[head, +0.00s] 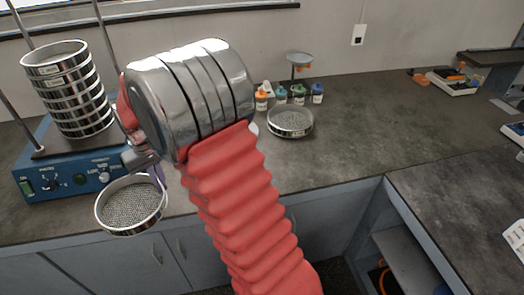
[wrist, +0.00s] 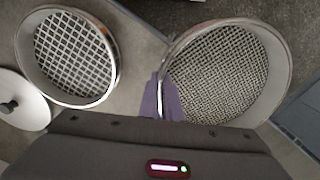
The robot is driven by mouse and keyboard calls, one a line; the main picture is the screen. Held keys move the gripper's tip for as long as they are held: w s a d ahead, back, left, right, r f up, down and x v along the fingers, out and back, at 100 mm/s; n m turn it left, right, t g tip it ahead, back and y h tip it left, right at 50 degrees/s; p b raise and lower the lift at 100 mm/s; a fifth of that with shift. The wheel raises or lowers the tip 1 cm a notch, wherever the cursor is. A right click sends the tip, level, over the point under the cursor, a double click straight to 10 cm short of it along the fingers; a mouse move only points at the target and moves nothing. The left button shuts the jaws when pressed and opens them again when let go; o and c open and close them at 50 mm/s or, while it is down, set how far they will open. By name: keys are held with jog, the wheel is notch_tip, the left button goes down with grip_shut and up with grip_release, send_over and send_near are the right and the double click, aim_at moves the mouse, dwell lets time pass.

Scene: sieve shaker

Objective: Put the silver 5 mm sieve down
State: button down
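A silver sieve with a woven mesh floor (head: 131,207) is at my gripper (head: 155,180), in front of the blue shaker in the head view. It also fills the right of the wrist view (wrist: 222,72). The purple fingers of my gripper (wrist: 162,97) are shut on its near rim, one on each side of the wall. In the head view it overlaps the counter's front edge; I cannot tell its height above the counter. No size label is readable on it. My wrist hides part of the fingers in the head view.
A stack of sieves (head: 68,90) stands on the blue shaker (head: 70,181) at left. Another sieve (head: 290,122) stands on the counter (head: 345,140); small colored jars (head: 298,96) stand behind it. The wrist view shows a coarser sieve (wrist: 75,55) beside a white knobbed lid (wrist: 25,112).

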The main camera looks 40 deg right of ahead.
jog(key=s+d+r+m, duration=0.1)
jog(key=s+d+m, duration=0.3)
jog(key=d, duration=0.9)
jog(key=s+d+r+m, duration=0.1)
jog(key=s+d+m, duration=0.35)
jog(key=d, duration=0.85)
jog(key=s+d+r+m, duration=0.1)
jog(key=s+d+m, duration=0.5)
jog(key=s+d, duration=1)
jog(key=shift+s+d+r, duration=0.15)
jog(key=shift+s+d, duration=0.2)
jog(key=shift+s, duration=0.05)
jog(key=shift+f, duration=3.15)
jog(key=shift+f, duration=1.9)
jog(key=shift+f, duration=0.1)
